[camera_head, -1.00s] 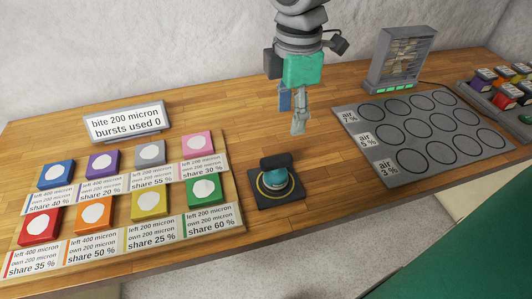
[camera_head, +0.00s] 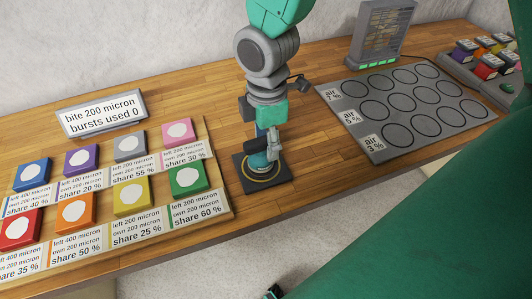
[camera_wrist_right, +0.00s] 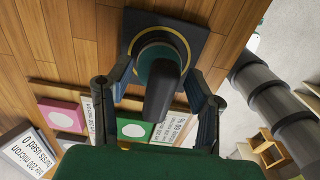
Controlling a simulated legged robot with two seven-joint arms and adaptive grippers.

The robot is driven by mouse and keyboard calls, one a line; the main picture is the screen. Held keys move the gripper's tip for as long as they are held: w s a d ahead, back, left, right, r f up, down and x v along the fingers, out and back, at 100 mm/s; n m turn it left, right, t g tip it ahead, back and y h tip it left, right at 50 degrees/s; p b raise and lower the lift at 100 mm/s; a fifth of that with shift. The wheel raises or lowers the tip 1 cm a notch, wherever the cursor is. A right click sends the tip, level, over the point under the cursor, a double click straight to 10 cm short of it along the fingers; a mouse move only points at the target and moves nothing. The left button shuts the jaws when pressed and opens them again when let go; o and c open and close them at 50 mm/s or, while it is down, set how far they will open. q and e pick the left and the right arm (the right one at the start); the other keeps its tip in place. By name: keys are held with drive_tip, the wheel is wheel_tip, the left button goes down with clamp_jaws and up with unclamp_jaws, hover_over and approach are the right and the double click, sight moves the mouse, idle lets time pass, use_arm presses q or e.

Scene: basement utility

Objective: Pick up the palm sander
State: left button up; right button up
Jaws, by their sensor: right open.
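The palm sander (camera_head: 257,161), with a teal body and a dark top handle, stands upright on a dark square pad with a yellow ring (camera_head: 279,180). In the right wrist view the sander (camera_wrist_right: 160,88) is seen from above, its dark handle pointing towards the camera's lower edge. My right gripper (camera_head: 262,149) is down at the sander and partly hides it in the head view. In the wrist view the right gripper (camera_wrist_right: 152,80) is open, with one finger on each side of the sander. Whether a finger touches it cannot be told.
Left of the sander is a board of colored blocks (camera_head: 187,181) with labels and a sign (camera_head: 101,113). To the right lie a grey mat with circles (camera_head: 402,108) and a grilled box (camera_head: 381,32). The bench's front edge runs close before the pad.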

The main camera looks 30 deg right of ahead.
drive_tip(key=shift+a+f, duration=0.2)
drive_tip(key=shift+f, duration=0.35)
drive_tip(key=shift+w+a+f, duration=0.1)
drive_tip(key=shift+a, duration=0.95)
drive_tip(key=shift+a+r, duration=0.1)
drive_tip(key=shift+r, duration=0.1)
drive_tip(key=c, duration=0.4)
clamp_jaws()
drive_tip(key=shift+d+f, duration=0.15)
drive_tip(key=shift+d, duration=0.65)
drive_tip(key=shift+a+r, duration=0.15)
drive_tip(key=shift+r, duration=0.1)
wheel_tip(320, 180, up, 9)
drive_tip(key=shift+f+p, duration=0.15)
drive_tip(key=shift+p, duration=0.3)
use_arm(q)
drive_tip(key=shift+a+r, duration=0.25)
drive_tip(key=shift+a, duration=0.5)
use_arm(e)
drive_tip(key=shift+r, duration=0.45)
